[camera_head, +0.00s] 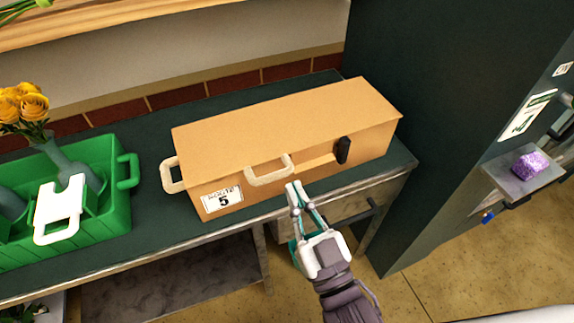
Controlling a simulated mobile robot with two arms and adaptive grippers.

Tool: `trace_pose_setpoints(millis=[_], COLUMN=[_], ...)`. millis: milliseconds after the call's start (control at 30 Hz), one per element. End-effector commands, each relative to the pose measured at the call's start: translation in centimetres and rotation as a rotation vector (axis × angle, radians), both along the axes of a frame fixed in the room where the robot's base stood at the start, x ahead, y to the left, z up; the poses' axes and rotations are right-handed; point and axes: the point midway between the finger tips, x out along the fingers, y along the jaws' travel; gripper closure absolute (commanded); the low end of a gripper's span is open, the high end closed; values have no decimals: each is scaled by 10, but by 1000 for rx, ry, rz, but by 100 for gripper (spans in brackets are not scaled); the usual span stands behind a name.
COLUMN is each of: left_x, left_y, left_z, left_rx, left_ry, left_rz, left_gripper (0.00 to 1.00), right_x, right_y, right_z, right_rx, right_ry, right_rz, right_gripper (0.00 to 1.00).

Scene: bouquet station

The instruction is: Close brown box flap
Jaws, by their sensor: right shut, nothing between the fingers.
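The brown box (300,118) stands on the dark green counter, long and slightly angled. Its top flap (285,110) lies flat over the box, and a gap or lighter strip shows along part of the front edge near the right. A cream handle (269,170) sits on the front, another (172,175) on the left end. A black latch (343,150) is on the front right. A label with a 5 (222,199) is at the front left. My right gripper (293,187) is shut and empty, just in front of the box below the front handle. My left gripper is not in view.
A green crate (122,205) with vases and yellow roses (22,103) stands on the counter (150,250) at left. A dark cabinet (440,110) rises close at right, with a small shelf holding a purple block (530,165). Open floor lies at lower right.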

Motion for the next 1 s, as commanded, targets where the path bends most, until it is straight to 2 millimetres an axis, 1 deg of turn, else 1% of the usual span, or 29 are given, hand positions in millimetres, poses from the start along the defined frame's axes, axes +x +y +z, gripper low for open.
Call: trace_pose_setpoints(millis=[200,467,500,533,600,700,833,1000], left_x=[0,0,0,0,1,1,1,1], left_y=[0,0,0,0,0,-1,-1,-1], left_z=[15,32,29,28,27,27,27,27], left_rx=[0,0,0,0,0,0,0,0], left_ry=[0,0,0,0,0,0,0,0], left_rz=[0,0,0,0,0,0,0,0], left_gripper=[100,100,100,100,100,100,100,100], right_x=[36,85,84,83,83,83,82,82], right_y=[13,30,30,30,30,30,30,29], right_z=[17,35,21,15,5,-4,-10,-11], right_rx=[0,-1,-1,-1,-1,0,0,-1], right_ry=[-5,-2,8,8,7,4,3,2], right_rz=[-1,-2,-2,-2,-2,-3,-2,-2], right_gripper=[100,100,100,100,100,100,100,100])
